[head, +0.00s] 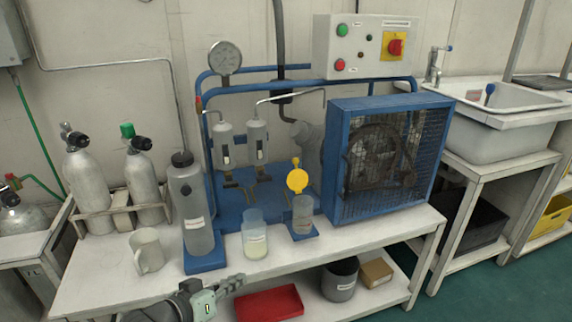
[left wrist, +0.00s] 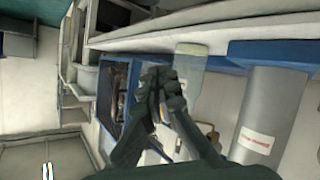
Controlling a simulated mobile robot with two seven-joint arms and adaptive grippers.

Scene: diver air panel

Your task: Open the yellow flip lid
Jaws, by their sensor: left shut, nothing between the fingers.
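The yellow flip lid (head: 297,180) is a round disc with a small tab on top. It stands upright above a small grey labelled container (head: 303,214) on a blue base, its flat face toward the head camera. My left gripper (head: 232,283) is low at the table's front edge in the head view, left of and nearer than the lid, well apart from it. Its fingers are shut and empty; they also show in the left wrist view (left wrist: 160,80). I cannot make out the lid in the left wrist view. My right gripper is not in view.
A clear jar (head: 255,236) stands left of the lidded container. A tall grey cylinder (head: 189,212) and a mug (head: 147,250) are further left. A blue caged fan (head: 385,155) stands close on the right. A red tray (head: 268,303) is on the lower shelf.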

